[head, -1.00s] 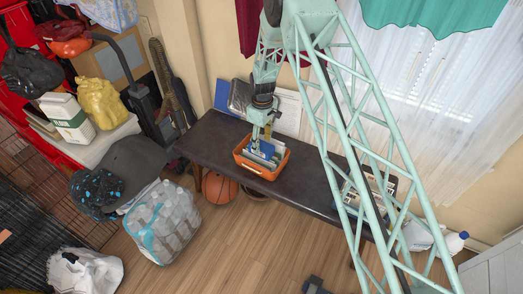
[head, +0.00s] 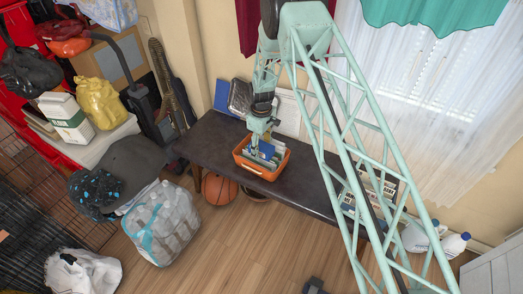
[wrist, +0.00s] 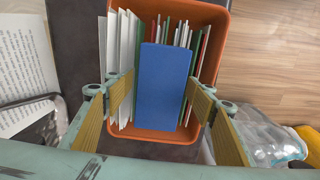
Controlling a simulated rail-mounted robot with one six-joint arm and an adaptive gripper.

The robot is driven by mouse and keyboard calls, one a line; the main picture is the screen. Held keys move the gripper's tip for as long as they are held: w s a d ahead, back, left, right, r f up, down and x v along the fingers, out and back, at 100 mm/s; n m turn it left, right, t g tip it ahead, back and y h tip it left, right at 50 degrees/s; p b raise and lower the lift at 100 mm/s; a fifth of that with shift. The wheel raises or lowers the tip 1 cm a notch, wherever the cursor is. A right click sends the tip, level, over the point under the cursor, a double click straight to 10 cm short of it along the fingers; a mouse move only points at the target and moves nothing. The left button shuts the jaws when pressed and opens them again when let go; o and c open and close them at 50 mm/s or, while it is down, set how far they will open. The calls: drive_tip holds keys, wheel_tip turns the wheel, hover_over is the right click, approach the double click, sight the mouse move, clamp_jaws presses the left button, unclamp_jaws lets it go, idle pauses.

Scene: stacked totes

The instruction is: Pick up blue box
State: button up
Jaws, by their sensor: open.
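The blue box (wrist: 163,88) lies in the orange tote, on top of upright thin items, in the middle of the wrist view. It also shows small in the head view (head: 266,150). The orange tote (head: 255,169) stands on the dark bench and shows in the wrist view (wrist: 222,28) too. My gripper (wrist: 163,100) is open above the tote, with one finger pad to the left of the blue box and one to the right. The pads look apart from the box. In the head view my gripper (head: 257,142) hangs down over the tote; its fingertips are hard to make out.
White and coloured folders or books (wrist: 125,60) stand upright in the tote around the box. The dark bench (head: 215,140) is clear left of the tote. Papers (head: 288,112) and a metallic item (head: 240,97) stand at the wall behind. A basketball (head: 219,188) sits below.

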sight(261, 146)
drive_tip(key=shift+c, duration=0.4)
drive_tip(key=c, duration=0.9)
drive_tip(key=shift+r, duration=0.1)
drive_tip(key=shift+r+p, duration=0.6)
drive_tip(key=shift+r, duration=1.2)
drive_tip(key=s, duration=0.5)
drive_tip(key=s+a+p, duration=0.1)
drive_tip(key=s, duration=0.4)
drive_tip(key=s+r+p, duration=0.1)
drive_tip(key=s, duration=0.5)
drive_tip(key=shift+a+r, duration=0.1)
drive_tip(key=shift+a, duration=0.05)
